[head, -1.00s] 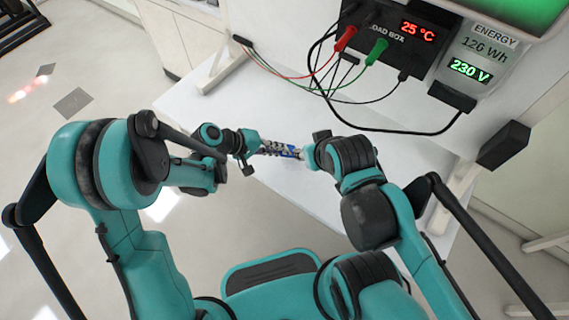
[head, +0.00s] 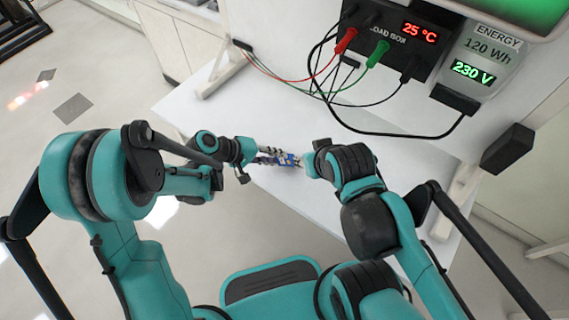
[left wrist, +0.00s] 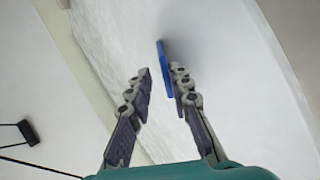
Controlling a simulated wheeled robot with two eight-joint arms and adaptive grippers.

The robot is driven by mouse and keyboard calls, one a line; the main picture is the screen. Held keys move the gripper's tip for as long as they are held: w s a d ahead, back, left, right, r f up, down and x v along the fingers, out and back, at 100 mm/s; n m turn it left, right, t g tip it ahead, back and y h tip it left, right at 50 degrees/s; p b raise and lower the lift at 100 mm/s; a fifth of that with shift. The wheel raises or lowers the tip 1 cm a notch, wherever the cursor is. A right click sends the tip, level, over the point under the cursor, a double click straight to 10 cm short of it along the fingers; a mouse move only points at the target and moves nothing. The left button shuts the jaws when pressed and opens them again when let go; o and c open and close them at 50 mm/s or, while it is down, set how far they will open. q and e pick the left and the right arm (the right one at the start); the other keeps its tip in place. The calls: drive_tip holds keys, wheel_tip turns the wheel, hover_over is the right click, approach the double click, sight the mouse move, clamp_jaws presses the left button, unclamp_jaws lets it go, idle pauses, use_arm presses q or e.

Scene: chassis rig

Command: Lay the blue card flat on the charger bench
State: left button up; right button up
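The blue card (left wrist: 164,68) shows nearly edge-on in the left wrist view, at the inner side of the right-hand fingertip of my left gripper (left wrist: 161,74). Its fingers are spread, with a clear gap between the card and the left-hand finger. I cannot tell whether the card still touches the right-hand finger. In the head view a small blue patch of the card (head: 287,160) shows by the left gripper's fingers (head: 281,156), over the white charger bench (head: 300,195). My right gripper (head: 312,160) is close by on the right; its fingers are mostly hidden.
The load box (head: 390,40) and energy meter (head: 480,55) stand at the back of the bench. Red, green and black cables (head: 320,85) run over its rear part. The bench is bare at left (head: 185,105) and around the card.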

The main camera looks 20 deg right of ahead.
use_arm(q)
drive_tip(key=p+v, duration=0.2)
drive_tip(key=v, duration=0.4)
drive_tip(key=shift+a+r, duration=0.25)
drive_tip(key=shift+r, duration=0.05)
wheel_tip(320, 180, up, 8)
drive_tip(key=a+p, duration=0.2)
drive_tip(key=p, duration=0.4)
drive_tip(key=shift+s+a, duration=0.15)
